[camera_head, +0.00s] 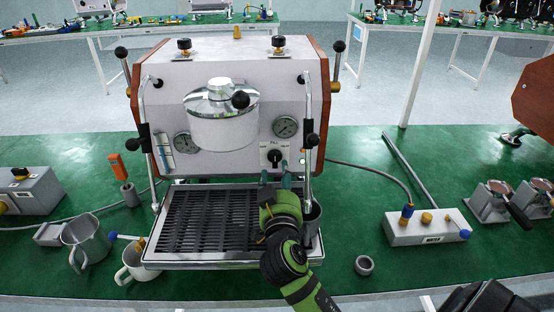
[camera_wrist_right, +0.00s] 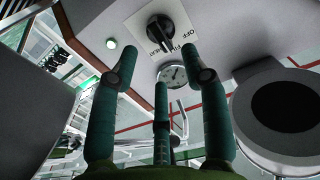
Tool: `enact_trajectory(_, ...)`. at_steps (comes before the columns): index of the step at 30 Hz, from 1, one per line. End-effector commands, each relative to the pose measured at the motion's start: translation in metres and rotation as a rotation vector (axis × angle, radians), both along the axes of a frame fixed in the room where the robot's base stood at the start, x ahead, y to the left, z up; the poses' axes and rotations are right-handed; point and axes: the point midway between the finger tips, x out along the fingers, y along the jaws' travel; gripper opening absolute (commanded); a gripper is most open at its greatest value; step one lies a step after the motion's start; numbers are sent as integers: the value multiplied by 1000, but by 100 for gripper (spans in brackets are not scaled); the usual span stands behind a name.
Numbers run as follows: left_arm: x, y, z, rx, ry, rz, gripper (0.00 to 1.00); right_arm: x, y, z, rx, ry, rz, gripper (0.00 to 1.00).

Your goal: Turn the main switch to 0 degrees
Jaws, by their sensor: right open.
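The main switch (camera_head: 274,155) is a black rotary knob on a white label plate, low on the right of the espresso machine's front panel (camera_head: 230,75). In the right wrist view the knob (camera_wrist_right: 160,32) shows at the top, with "OFF" printed beside it. My right gripper (camera_head: 281,176) is just below and in front of the switch, pointing at the panel. In the right wrist view its three teal fingers (camera_wrist_right: 160,68) are spread and empty, and the knob lies beyond their tips, apart from them. The knob's exact angle is hard to read. My left gripper is out of view.
A pressure gauge (camera_head: 286,126) sits above the switch, and a steam pipe (camera_head: 308,110) hangs just right of it. The drip tray (camera_head: 165,225) lies below my right arm. A steel pitcher (camera_head: 85,240) and a white mug (camera_head: 132,266) stand at left; a water box (camera_head: 425,236) is at right.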

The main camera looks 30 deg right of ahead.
Motion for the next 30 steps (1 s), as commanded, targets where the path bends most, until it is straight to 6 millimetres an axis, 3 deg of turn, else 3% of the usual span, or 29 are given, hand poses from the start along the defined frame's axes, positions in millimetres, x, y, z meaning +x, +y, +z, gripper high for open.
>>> enact_trajectory(3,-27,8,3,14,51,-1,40,17,-11,3,-5,0,-1,46)
enact_trajectory(7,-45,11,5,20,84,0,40,33,-20,2,-2,0,0,46)
enact_trajectory(13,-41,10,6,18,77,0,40,43,-27,1,-1,1,-1,46)
enact_trajectory(20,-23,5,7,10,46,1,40,43,-27,0,0,0,0,46)
enact_trajectory(24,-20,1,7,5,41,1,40,43,-27,0,1,1,0,0)
enact_trajectory(30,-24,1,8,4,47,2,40,43,-27,1,-5,5,-1,0)
